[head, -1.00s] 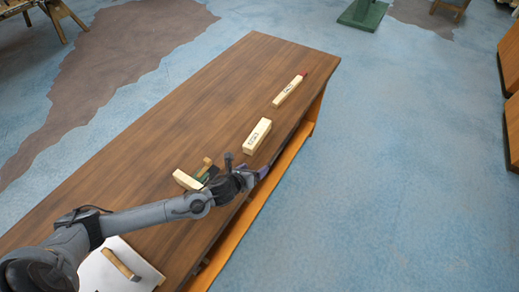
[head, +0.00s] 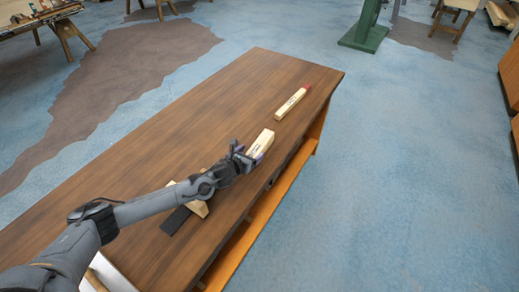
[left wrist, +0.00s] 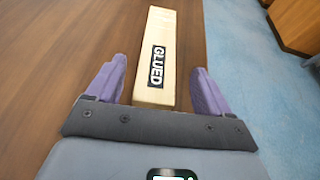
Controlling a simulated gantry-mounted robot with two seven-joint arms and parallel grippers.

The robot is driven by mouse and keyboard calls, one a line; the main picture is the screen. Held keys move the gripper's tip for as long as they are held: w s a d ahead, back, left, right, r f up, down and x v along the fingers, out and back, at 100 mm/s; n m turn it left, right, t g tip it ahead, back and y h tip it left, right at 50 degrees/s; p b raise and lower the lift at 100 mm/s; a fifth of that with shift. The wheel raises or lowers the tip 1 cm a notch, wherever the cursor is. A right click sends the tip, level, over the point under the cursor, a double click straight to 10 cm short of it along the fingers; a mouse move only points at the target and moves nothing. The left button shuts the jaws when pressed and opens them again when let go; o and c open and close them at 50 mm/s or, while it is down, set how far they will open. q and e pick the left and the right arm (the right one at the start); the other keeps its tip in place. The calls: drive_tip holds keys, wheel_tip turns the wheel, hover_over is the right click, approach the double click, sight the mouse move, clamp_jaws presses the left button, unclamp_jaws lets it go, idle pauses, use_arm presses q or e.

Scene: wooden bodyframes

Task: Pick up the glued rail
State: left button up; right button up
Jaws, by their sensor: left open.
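The glued rail (head: 262,139) is a pale wooden block lying on the brown table. In the left wrist view its black label reads GLUED, and the rail (left wrist: 156,35) points away from me. My left gripper (head: 252,153) is open at the near end of this rail. In the left wrist view the purple fingers of my left gripper (left wrist: 159,68) stand apart on either side of the rail's near end, with gaps visible. How high they are above the table is unclear. My right gripper is not in view.
Another pale rail with a red tip (head: 291,103) lies farther along the table (head: 190,125). A pale wooden piece (head: 200,208) and a dark flat piece (head: 176,220) lie partly hidden by my left arm. The table's right edge is close to the glued rail.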

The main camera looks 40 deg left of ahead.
sight(259, 145)
use_arm(q)
drive_tip(key=shift+b+x, duration=0.65)
drive_tip(key=shift+x, duration=1.9)
drive_tip(key=shift+a, duration=0.1)
drive_tip(key=shift+r, duration=0.15)
drive_tip(key=c, duration=1.3)
drive_tip(key=shift+r, duration=0.15)
